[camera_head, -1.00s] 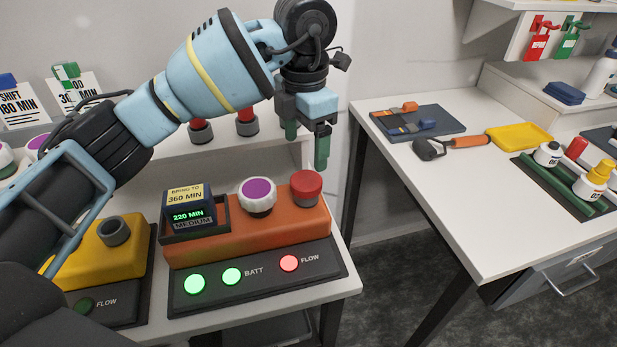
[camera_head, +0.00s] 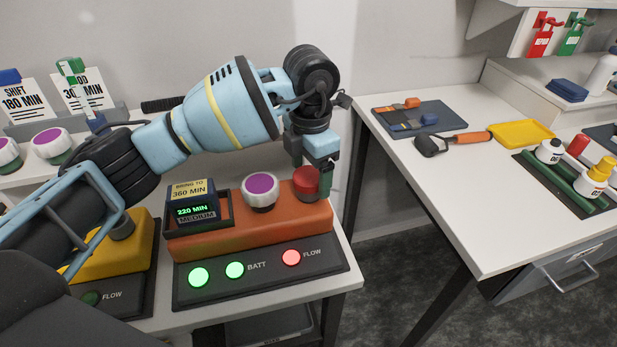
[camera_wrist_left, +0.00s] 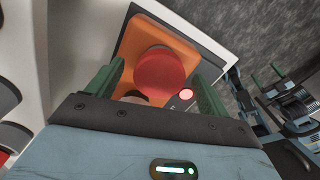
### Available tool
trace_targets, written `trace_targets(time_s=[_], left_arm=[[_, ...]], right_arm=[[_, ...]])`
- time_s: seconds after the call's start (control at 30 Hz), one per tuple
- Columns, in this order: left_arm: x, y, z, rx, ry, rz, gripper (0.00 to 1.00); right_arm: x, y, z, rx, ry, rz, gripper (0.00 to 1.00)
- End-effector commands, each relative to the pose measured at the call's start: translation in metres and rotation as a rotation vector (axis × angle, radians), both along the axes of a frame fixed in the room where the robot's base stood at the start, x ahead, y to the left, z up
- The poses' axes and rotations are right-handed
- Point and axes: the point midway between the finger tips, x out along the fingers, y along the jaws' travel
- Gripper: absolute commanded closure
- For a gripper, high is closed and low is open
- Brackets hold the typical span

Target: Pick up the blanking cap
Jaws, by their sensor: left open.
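The blanking cap appears to be the red round cap (camera_head: 306,182) on the right end of the orange unit (camera_head: 255,232). It also shows in the left wrist view (camera_wrist_left: 160,72), seated on the orange top between my fingers. My left gripper (camera_head: 313,180) is open and has come down over the cap. One green finger stands at the cap's right side; the other is largely hidden in the head view. In the left wrist view the fingers (camera_wrist_left: 157,84) straddle the cap, with visible gaps on both sides.
A purple-topped white knob (camera_head: 260,189) and a display block (camera_head: 194,208) stand left of the cap on the orange unit. A yellow unit (camera_head: 118,243) is further left. A separate white table (camera_head: 470,215) with tools and bottles stands to the right, beyond a gap.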

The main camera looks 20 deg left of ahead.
Motion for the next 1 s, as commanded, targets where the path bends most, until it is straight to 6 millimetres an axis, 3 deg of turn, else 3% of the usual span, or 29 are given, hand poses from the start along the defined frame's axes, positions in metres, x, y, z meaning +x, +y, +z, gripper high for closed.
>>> trace_targets(time_s=[0.13,0.5,0.77,1.0], left_arm=[[0.000,0.000,0.000,0.000,0.000,0.000,0.23],[0.000,0.000,0.001,0.000,0.000,0.000,0.69],[0.000,0.000,0.002,-0.001,-0.001,0.000,0.69],[0.001,0.000,0.018,-0.002,-0.002,0.000,0.69]], right_arm=[[-0.002,0.000,0.000,0.000,0.003,-0.001,0.24],[-0.010,0.000,-0.002,-0.001,0.018,-0.001,0.24],[-0.010,0.000,-0.002,-0.001,0.018,-0.001,0.24],[-0.007,0.000,-0.004,0.000,0.014,0.000,0.24]])
